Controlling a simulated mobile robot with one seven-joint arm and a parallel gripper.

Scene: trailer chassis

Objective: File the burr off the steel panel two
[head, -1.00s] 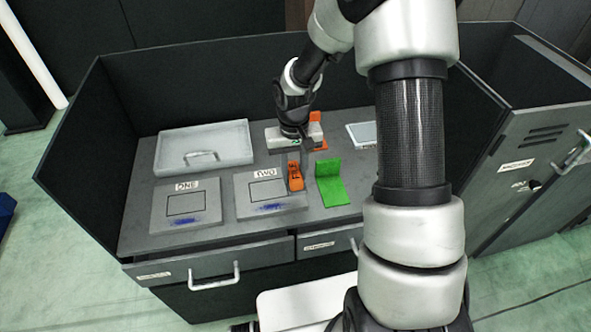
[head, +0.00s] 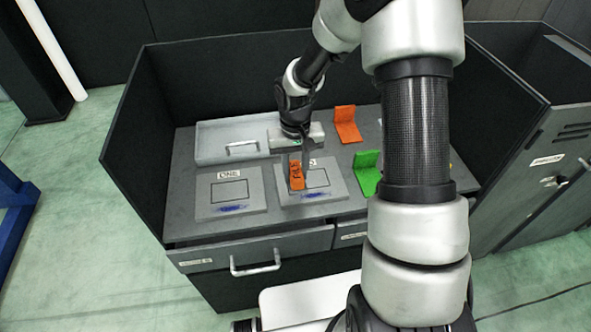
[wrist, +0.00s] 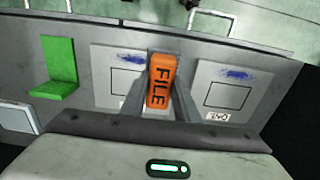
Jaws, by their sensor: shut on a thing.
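My gripper (head: 303,155) is shut on an orange file block (head: 296,174) marked FILE, which also shows between the fingers in the wrist view (wrist: 161,82). In the head view the block covers the left part of panel two (head: 320,203); its contact with the panel cannot be told. Panel two is a flat grey plate with an outlined square and a blue smear (head: 315,196) near its front edge. Its label is mostly hidden. In the wrist view, panel two (wrist: 101,88) lies left of the block. The burr cannot be made out.
Panel one (head: 205,195) lies to the left, with its own blue smear. A grey tray (head: 205,150) lies behind. An orange stand (head: 346,124) and a green stand (head: 368,172) are to the right. Dark walls enclose the back and sides; drawers (head: 255,255) are in front.

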